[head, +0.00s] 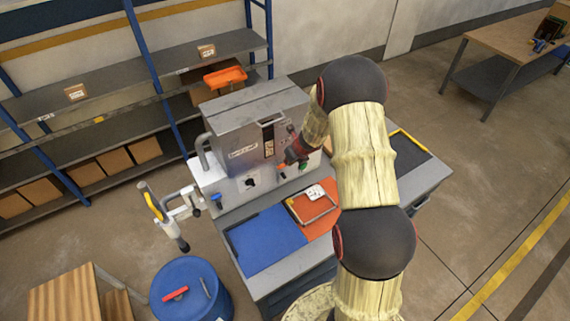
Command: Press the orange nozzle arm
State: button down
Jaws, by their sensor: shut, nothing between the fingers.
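The washer (240,150) is a grey box-shaped machine on a bench. A small orange part (281,168) shows low on its front; it is too small to tell whether this is the nozzle arm. Another orange-yellow strip (153,202) lies along a tilted white-and-grey jointed fixture at the washer's left side. My gripper (289,160), dark and red, is shut and empty at the right part of the washer's front, close to the small orange part. I cannot tell whether they touch.
A blue mat (265,240) and an orange tray (318,226) with a small white item lie on the bench in front. A blue drum (190,292) stands at the lower left. Shelves (120,90) stand behind. A wooden table (520,35) is far right, with clear floor before it.

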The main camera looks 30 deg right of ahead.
jog(key=v, duration=0.5)
dwell(0.5)
jog(key=s+a+r+n+g+y+b, duration=0.3)
jog(key=s+a+n+b, duration=0.2)
jog(key=s+a+n, duration=1.25)
jog(key=s+a+f+n+t+h+b, duration=0.1)
jog(key=s+a+n+t+h+b, duration=0.1)
jog(key=s+n+b, duration=1.3)
jog(key=a+n+h+b, duration=0.1)
jog(key=n+b, duration=0.2)
jog(key=b, duration=0.5)
jog(key=shift+s+a+t+b, duration=0.35)
jog(key=shift+t, duration=0.05)
